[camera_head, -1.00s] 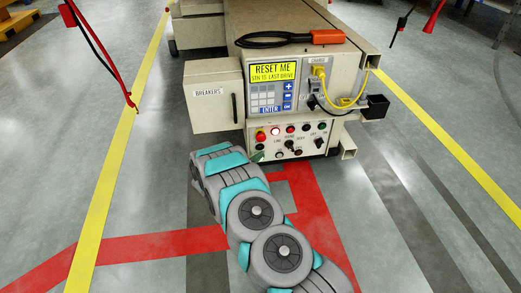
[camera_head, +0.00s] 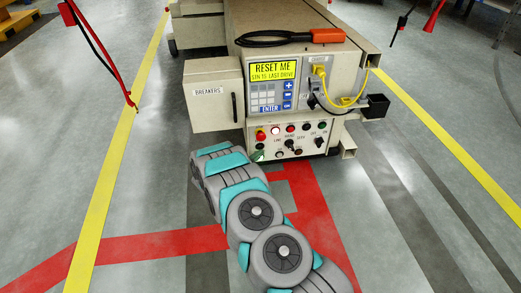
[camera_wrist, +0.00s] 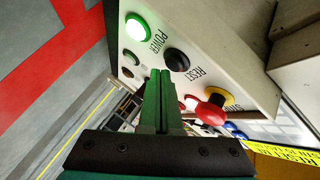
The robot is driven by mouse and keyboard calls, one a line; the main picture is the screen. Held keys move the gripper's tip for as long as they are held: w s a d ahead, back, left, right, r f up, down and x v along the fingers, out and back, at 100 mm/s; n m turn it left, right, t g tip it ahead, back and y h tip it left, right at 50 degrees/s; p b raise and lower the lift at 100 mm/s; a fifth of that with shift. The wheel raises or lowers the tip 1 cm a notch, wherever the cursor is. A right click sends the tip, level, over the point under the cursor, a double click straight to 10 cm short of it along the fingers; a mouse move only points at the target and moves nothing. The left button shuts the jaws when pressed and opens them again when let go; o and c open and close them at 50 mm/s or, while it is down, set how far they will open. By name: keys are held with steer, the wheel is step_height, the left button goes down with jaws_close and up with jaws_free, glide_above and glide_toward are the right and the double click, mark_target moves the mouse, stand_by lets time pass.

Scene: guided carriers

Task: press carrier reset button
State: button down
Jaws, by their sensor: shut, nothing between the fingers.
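The carrier (camera_head: 217,113) is a beige cabinet with a lit yellow screen (camera_head: 272,70) reading "RESET ME". Its lower button panel (camera_head: 296,152) faces my arm. In the wrist view a black button (camera_wrist: 177,59) sits beside the word RESET, between a lit green button (camera_wrist: 138,27) by the word POWER and a red mushroom button (camera_wrist: 213,107) on a yellow ring. My gripper (camera_wrist: 160,73) is shut and empty, its green fingertips close to the panel beside the black button. I cannot tell whether they touch the panel. In the head view the gripper (camera_head: 258,156) is small at the panel's lower left.
A breakers box (camera_head: 213,97) sticks out on the carrier's left. A yellow cable (camera_head: 321,88) and a black bracket (camera_head: 376,107) are on its right. An orange-handled black cable (camera_head: 327,36) lies on top. Red and yellow floor lines cross the otherwise open grey floor.

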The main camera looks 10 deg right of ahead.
steer(key=shift+w, duration=0.5)
stand_by(0.8)
steer(key=shift+s+r+b, duration=0.1)
steer(key=shift+s+b, duration=0.4)
steer(key=shift+s, duration=0.4)
steer(key=s+b, duration=0.2)
steer(key=s, duration=0.4)
stand_by(0.8)
